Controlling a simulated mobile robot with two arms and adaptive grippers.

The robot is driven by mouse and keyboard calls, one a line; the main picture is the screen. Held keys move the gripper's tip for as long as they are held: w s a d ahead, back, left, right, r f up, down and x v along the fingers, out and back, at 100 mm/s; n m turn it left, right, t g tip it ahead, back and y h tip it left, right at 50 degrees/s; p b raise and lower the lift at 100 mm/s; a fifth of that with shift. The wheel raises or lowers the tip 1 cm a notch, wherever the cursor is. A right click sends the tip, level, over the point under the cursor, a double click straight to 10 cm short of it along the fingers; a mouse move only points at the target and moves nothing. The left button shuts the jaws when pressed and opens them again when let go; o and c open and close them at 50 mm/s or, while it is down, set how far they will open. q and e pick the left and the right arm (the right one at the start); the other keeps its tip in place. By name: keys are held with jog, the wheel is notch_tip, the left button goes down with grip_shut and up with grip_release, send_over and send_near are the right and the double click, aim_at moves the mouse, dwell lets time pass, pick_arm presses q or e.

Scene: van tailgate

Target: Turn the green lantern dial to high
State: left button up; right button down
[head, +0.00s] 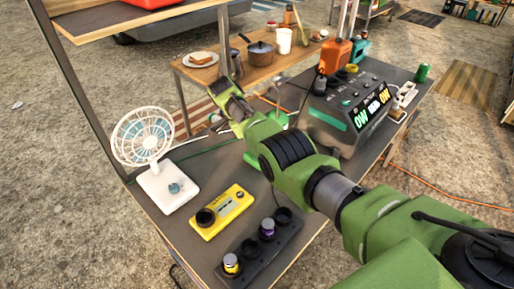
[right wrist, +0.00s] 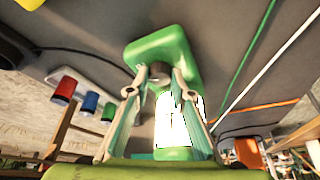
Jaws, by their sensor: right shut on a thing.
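The green lantern shows in the right wrist view with a wide green base (right wrist: 160,45), a bright white lit body (right wrist: 178,122) and a small dark dial (right wrist: 159,72) on the base. My right gripper (right wrist: 158,76) is shut on the dial, one finger on each side. The dial's setting cannot be read. In the head view, parts of the lantern's green base (head: 256,160) show around my right arm, which hides most of it. The right fingertips are hidden in the head view. My left gripper is not in view.
Left of the lantern stand a white fan (head: 168,190) and a yellow box (head: 222,211) with a black knob. A dark tray (head: 287,235) of small round items lies in front. A power station (head: 345,115) stands to the right. A cable (head: 205,150) crosses the table.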

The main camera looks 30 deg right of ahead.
jog(key=c, duration=2.1)
grip_release()
jog(key=shift+r, duration=0.1)
jog(key=v, duration=1.1)
jog(key=shift+a+r, duration=0.1)
jog(key=shift+r, duration=0.3)
